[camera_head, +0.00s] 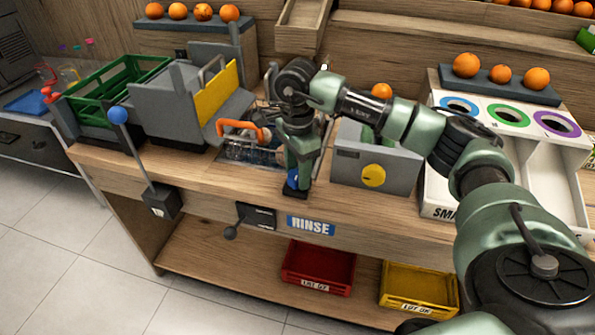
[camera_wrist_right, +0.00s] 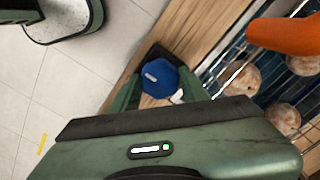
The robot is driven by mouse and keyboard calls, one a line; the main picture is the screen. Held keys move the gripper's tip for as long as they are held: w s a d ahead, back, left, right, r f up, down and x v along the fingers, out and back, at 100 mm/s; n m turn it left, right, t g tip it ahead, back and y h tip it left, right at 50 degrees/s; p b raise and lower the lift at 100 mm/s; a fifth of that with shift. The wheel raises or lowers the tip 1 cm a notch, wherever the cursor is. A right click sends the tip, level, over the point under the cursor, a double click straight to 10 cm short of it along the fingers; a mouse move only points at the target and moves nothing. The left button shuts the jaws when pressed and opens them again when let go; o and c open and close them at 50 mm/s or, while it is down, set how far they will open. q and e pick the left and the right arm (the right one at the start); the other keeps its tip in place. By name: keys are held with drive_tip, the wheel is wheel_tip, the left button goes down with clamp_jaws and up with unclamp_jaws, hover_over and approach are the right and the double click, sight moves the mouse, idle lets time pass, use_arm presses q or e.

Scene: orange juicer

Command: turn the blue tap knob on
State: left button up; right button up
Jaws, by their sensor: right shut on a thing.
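The blue tap knob (camera_head: 292,179) stands on a dark base at the front edge of the wooden counter, above the RINSE label. In the right wrist view the knob (camera_wrist_right: 159,77) shows from above with a pale mark on its top. My right gripper (camera_head: 297,180) reaches down over it, and its two fingers (camera_wrist_right: 160,92) lie on either side of the knob, shut on it. The fingers hide part of the knob in the head view. My left gripper is not clearly seen.
An orange spout (camera_head: 240,128) and a rinse basin with dirty oranges (camera_wrist_right: 243,78) lie beside the knob. A grey box with a yellow knob (camera_head: 373,175) stands to the right. A blue-balled lever (camera_head: 118,115) stands to the left. Red (camera_head: 318,268) and yellow (camera_head: 418,287) bins sit on the lower shelf.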

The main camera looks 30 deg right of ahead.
sight(297, 174)
drive_tip(key=shift+r, duration=0.1)
drive_tip(key=o, duration=1.4)
wheel_tip(297, 174, up, 8)
drive_tip(key=shift+f+b, duration=0.1)
drive_tip(key=shift+b, duration=0.3)
